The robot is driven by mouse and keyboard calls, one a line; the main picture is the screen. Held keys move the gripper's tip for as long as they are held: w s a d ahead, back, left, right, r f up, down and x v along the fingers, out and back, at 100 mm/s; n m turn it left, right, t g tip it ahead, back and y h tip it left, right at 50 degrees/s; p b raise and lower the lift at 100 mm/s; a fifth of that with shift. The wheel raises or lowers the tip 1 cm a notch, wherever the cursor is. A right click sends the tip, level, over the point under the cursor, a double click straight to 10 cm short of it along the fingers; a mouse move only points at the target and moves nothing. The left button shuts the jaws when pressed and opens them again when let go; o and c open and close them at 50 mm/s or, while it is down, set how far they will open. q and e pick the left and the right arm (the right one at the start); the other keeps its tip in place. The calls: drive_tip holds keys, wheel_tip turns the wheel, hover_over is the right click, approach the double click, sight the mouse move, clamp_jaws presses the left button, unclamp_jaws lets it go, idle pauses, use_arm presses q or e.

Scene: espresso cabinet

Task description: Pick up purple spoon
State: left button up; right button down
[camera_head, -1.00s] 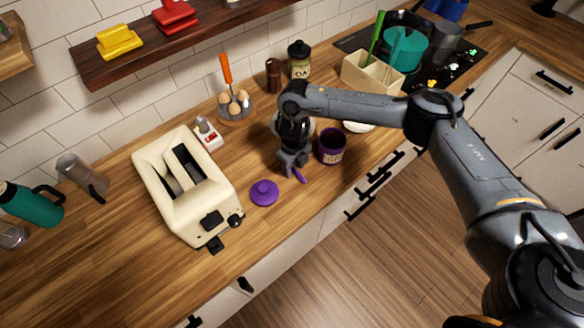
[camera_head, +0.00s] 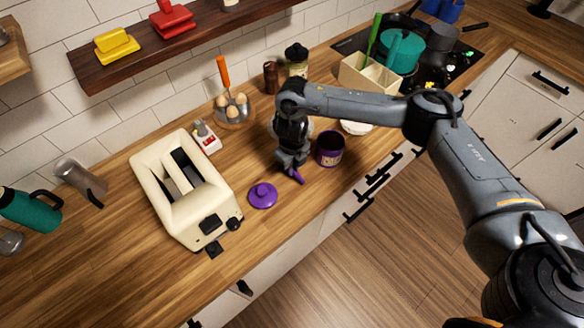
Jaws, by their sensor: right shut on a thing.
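The purple spoon (camera_head: 298,178) is at the tip of my right gripper (camera_head: 292,168), at the counter's front half. Only a short purple end of it shows below the fingers; the rest is hidden by the gripper. My right gripper points down and is shut on the spoon. I cannot tell whether the spoon touches the counter. A purple jar (camera_head: 330,149) stands open just right of the gripper. Its purple lid (camera_head: 263,196) lies on the counter to the left. My left gripper is not in view.
A cream toaster (camera_head: 185,190) stands left of the lid. A holder with eggs (camera_head: 232,108), a brown grinder (camera_head: 271,77) and a glass jar (camera_head: 297,61) stand behind. A wooden box (camera_head: 370,75) is at the back right. The counter's left front is clear.

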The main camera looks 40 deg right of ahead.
drive_tip(key=r, duration=0.2)
drive_tip(key=s+r+p, duration=0.1)
drive_tip(key=shift+d+r, duration=0.1)
drive_tip(key=shift+r, duration=0.25)
drive_tip(key=s+r+p, duration=0.3)
drive_tip(key=s+r, duration=0.3)
drive_tip(key=s, duration=0.4)
drive_tip(key=shift+s+d, duration=0.2)
drive_tip(key=shift+s, duration=0.15)
